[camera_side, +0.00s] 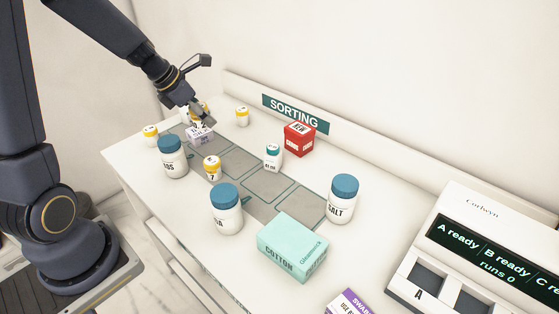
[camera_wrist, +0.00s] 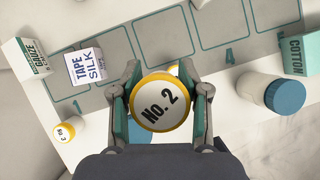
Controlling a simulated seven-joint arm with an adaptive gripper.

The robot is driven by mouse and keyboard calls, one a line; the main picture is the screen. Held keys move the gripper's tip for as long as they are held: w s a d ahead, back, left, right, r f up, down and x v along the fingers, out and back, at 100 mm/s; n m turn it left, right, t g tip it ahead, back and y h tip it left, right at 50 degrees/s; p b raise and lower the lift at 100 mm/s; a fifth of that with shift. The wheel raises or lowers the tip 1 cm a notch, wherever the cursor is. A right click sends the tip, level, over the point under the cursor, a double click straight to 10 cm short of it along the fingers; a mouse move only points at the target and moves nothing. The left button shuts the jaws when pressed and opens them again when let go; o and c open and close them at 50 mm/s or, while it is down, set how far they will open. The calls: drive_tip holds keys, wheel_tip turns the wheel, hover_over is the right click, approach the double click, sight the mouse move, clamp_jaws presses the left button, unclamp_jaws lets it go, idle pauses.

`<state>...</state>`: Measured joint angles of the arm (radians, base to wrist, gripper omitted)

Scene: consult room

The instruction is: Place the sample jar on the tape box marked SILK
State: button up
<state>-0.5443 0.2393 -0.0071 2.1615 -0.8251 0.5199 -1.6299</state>
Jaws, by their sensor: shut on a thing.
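The sample jar (camera_wrist: 160,102) has a yellow rim and a white top reading "No. 2". My gripper (camera_wrist: 160,94) is shut on it, with one finger on each side. In the side view my gripper (camera_side: 201,117) is at the far left end of the table, and the jar is mostly hidden there. The tape box marked SILK (camera_wrist: 86,66) is white with purple edges and sits on a grey mat cell, left of the held jar in the wrist view. A white and purple box (camera_side: 199,136), its print too small to read, shows just below my gripper in the side view.
A gauze box (camera_wrist: 27,58) stands beside the tape box, with a small yellow-topped jar (camera_wrist: 65,132) nearby. Blue-capped jars (camera_side: 172,157), a red box (camera_side: 299,138) and a cotton box (camera_side: 292,247) stand around the mat. Several mat cells (camera_side: 277,184) are bare.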

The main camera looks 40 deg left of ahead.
drive_tip(key=s+a+r+n+y, duration=0.25)
drive_tip(key=s+a, duration=0.25)
drive_tip(key=a, duration=0.4)
hover_over(199, 135)
drive_tip(key=s, duration=0.1)
wheel_tip(199, 135, down, 5)
drive_tip(key=shift+n+h, duration=0.35)
drive_tip(key=shift+h, duration=0.1)
drive_tip(key=w+f, duration=0.1)
drive_tip(key=w+a+f, duration=0.1)
drive_tip(key=f, duration=0.1)
drive_tip(key=w+a+f, duration=0.1)
drive_tip(key=shift+f, duration=0.3)
drive_tip(key=shift+w+a+f, duration=0.15)
drive_tip(key=shift+w+f, duration=0.1)
drive_tip(key=shift+f, duration=0.1)
drive_tip(key=shift+w+a+f, duration=0.1)
drive_tip(key=shift+w+f, duration=0.1)
drive_tip(key=shift+f, duration=1.55)
drive_tip(key=shift+f, duration=0.1)
drive_tip(key=o, duration=1.2)
drive_tip(key=shift+c, duration=0.2)
